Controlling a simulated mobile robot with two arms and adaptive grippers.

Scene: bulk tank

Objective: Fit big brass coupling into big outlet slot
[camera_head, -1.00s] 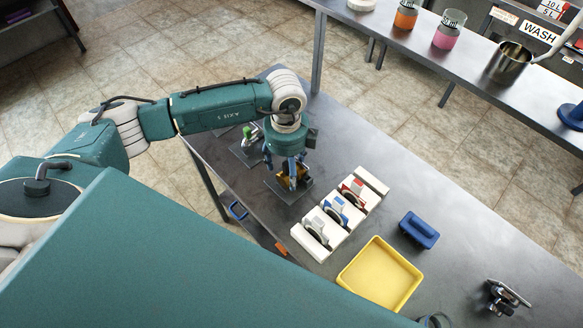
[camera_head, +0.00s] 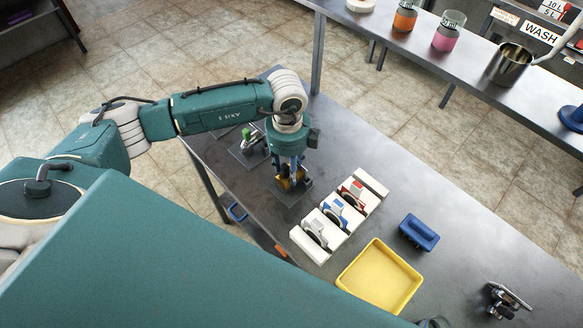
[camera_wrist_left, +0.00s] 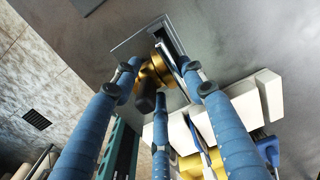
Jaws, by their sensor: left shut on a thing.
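My left gripper (camera_head: 289,178) is shut on the brass coupling (camera_head: 283,184), with blue fingers pointing down. The coupling is over a dark square plate (camera_head: 294,197) on the metal table; the gripper hides much of both. In the left wrist view the gold coupling (camera_wrist_left: 153,67) shows between the three fingers, in front of the framed plate (camera_wrist_left: 130,45). I cannot tell whether the coupling touches the plate or sits in a slot there.
A white rack (camera_head: 304,245) with several slots holds pieces with grey, blue and red tabs to the right. A yellow tray (camera_head: 400,284) and a blue block (camera_head: 418,233) lie beyond. A green-topped fitting (camera_head: 249,138) stands on another dark plate behind.

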